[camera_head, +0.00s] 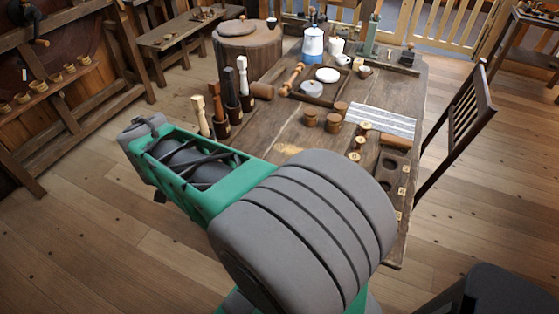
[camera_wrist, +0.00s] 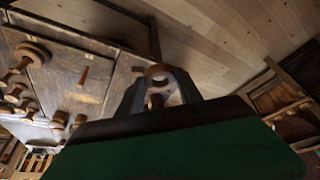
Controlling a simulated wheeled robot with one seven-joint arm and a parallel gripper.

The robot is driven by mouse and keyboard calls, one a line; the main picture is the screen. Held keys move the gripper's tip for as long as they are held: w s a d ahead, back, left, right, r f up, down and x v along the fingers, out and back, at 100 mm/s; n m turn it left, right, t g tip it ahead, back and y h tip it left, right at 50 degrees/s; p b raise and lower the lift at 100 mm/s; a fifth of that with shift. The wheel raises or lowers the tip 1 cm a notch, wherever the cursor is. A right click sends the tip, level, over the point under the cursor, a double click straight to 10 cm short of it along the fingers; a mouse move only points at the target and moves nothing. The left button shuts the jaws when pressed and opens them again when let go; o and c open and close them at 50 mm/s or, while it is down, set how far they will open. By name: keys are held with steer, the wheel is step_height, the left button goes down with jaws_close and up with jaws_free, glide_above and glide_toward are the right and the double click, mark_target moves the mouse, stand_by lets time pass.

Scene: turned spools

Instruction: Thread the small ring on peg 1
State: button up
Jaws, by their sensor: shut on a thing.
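In the wrist view my gripper (camera_wrist: 157,92) is shut on a small wooden ring (camera_wrist: 157,71), held between the two grey fingers. The ring's opening shows, and a brown rounded part is seen below it; I cannot tell what that is. In the head view my arm covers the middle, and the gripper and ring cannot be made out. A dark board (camera_head: 377,183) with round hollows and pale tags lies along the table's right edge. Several turned wooden pieces (camera_head: 360,142) stand by it. I cannot tell which thing is peg 1.
A barrel (camera_head: 248,50) and a chair (camera_head: 460,125) flank the table.

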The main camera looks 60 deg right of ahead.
steer(key=s+d+m+g+h, duration=0.1)
steer(key=s+d+m+g, duration=0.1)
steer(key=s+d+m, duration=0.4)
steer(key=s+d+m+g+h, duration=0.15)
steer(key=d+m, duration=0.25)
steer(key=d, duration=0.4)
steer(key=s+d+f+m+g+y+p, duration=0.1)
steer(key=s+d+m+g+y, duration=0.1)
steer(key=s+d+m, duration=0.5)
steer(key=s+d+f+m+g+y+p, duration=0.1)
steer(key=s+d+m+g, duration=0.15)
steer(key=s+m, duration=0.4)
step_height(320, 180, down, 6)
steer(key=s+n+b, duration=0.1)
steer(key=b, duration=0.3)
steer(key=shift+s+d, duration=0.2)
steer(key=shift+s, duration=0.1)
steer(key=shift+n, duration=0.25)
steer(key=shift+w+r+b, duration=0.1)
steer(key=shift+b, duration=0.25)
steer(key=shift+f+b, duration=1.05)
steer(key=shift+f, duration=0.05)
steer(key=shift+f, duration=0.15)
steer(key=shift+f+b, duration=0.4)
steer(key=shift+b, duration=0.15)
